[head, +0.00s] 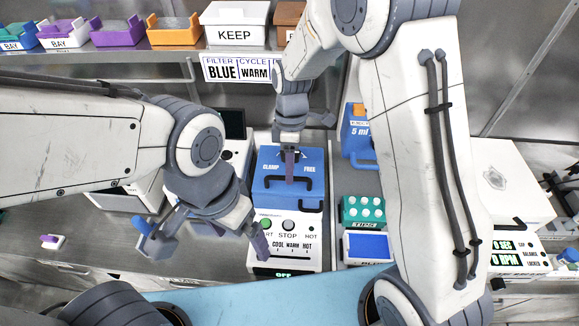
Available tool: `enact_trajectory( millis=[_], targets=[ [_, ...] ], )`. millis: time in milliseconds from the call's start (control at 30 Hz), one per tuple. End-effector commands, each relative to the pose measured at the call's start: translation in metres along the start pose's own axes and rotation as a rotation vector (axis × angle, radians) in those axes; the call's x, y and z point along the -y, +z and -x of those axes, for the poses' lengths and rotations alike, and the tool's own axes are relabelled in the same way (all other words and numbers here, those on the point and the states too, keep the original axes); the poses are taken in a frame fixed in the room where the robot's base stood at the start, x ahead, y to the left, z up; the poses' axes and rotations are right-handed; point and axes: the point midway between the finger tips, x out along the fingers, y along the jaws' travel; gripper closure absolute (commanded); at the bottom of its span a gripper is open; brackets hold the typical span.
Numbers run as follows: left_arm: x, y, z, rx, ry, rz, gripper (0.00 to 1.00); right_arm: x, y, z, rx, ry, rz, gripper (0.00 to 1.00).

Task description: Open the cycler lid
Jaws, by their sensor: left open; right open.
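The cycler (312,252) stands in the middle of the bench, with a white front and COOL, WARM and HOT marks. Its blue lid (267,200) looks down, with a black handle bar (305,184) and a CLAMP / FREE label. My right gripper (290,170) points down over the lid, its fingers at the handle; contact cannot be told. It is open, seen nearly edge-on. My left gripper (207,243) is open and empty, in front and to the left, with one fingertip beside the cycler's front left side near the green button (265,224).
A green TIPS rack (363,213) and a blue-topped tray (367,247) stand right of the cycler. A shelf with bins and a KEEP box (235,14) runs behind. A white machine (510,195) is at right. The left bench has a small tube-like item (52,241).

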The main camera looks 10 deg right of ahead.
Motion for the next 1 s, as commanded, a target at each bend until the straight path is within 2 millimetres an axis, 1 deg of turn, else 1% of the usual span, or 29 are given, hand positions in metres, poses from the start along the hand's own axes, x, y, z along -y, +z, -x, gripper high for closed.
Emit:
enact_trajectory(
  millis=[133,367,400,467,500,533,1000],
  targets=[
    [-0.0001,-0.0001,0.0021,0.000,0.000,0.000,0.02,0.0004,0.0000,-0.0082,0.001,0.000,0.000,0.53],
    [-0.0001,-0.0001,0.0018,0.000,0.000,0.000,0.02,0.0003,-0.0001,-0.0094,0.000,0.001,0.001,0.53],
    [-0.0001,-0.0001,0.0018,0.000,0.000,0.000,0.02,0.0003,-0.0002,-0.0093,0.000,0.001,0.001,0.57],
    [-0.0001,-0.0001,0.0018,0.000,0.000,0.000,0.02,0.0003,-0.0001,-0.0092,0.000,0.001,0.000,0.80],
    [-0.0001,-0.0001,0.0018,0.000,0.000,0.000,0.02,0.0003,-0.0002,-0.0092,0.000,0.001,0.000,0.95],
    [-0.0001,-0.0001,0.0018,0.000,0.000,0.000,0.02,0.0003,-0.0002,-0.0092,0.000,0.000,0.000,1.00],
    [-0.0001,-0.0001,0.0019,0.000,0.000,0.000,0.02,0.0003,-0.0001,-0.0087,0.000,0.000,0.000,1.00]
  ],
)
